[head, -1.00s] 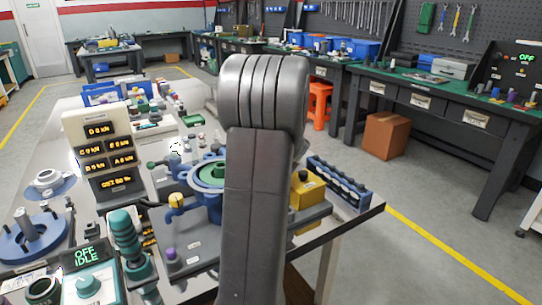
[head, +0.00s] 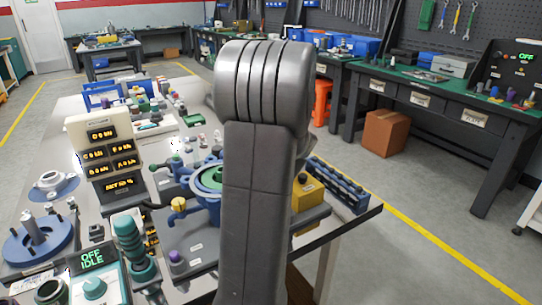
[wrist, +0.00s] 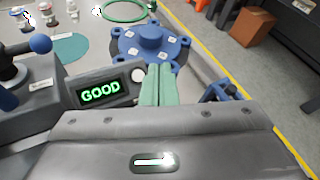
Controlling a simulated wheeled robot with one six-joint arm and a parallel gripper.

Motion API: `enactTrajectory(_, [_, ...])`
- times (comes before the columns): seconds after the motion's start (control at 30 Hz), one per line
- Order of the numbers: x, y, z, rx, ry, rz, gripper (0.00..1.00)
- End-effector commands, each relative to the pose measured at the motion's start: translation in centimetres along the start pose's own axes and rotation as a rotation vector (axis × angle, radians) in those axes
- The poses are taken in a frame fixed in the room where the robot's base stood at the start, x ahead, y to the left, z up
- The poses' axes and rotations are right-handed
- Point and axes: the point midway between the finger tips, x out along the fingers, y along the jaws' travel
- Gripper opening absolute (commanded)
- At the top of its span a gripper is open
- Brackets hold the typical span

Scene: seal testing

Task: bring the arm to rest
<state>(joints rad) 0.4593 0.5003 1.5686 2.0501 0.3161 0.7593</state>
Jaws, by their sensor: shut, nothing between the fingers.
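My gripper (wrist: 157,84) shows in the wrist view as two pale green fingers, shut together with nothing between them. A blue flanged part (wrist: 150,38) with white labels lies beyond the fingertips. A small display (wrist: 102,92) reading GOOD is just left of the fingers, with a white round button beside it. In the head view my grey arm stands upright over the front of the bench, and my gripper is hidden behind it.
The steel bench (head: 75,115) holds a readout stand (head: 103,160), an OFF IDLE control box (head: 93,258), a blue round fixture (head: 40,240) and a yellow block (head: 307,190). An orange-brown box (head: 385,132) stands on the floor near a green-topped bench (head: 430,90).

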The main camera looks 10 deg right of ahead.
Motion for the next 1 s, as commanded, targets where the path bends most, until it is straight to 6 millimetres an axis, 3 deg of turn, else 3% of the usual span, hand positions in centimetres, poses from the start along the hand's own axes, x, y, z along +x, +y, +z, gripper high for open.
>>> enactTrajectory(0.37, [0.4,0.2,-0.4,0.0,0.0,0.0,0.0])
enactTrajectory(0.57, [1.9,1.0,-1.3,-0.001,0.0,0.001,0.0])
enactTrajectory(0.73, [1.1,0.5,-0.3,0.002,0.002,0.0,0.0])
enactTrajectory(1.0, [-2.1,-1.2,1.5,0.0,0.0,-0.002,0.0])
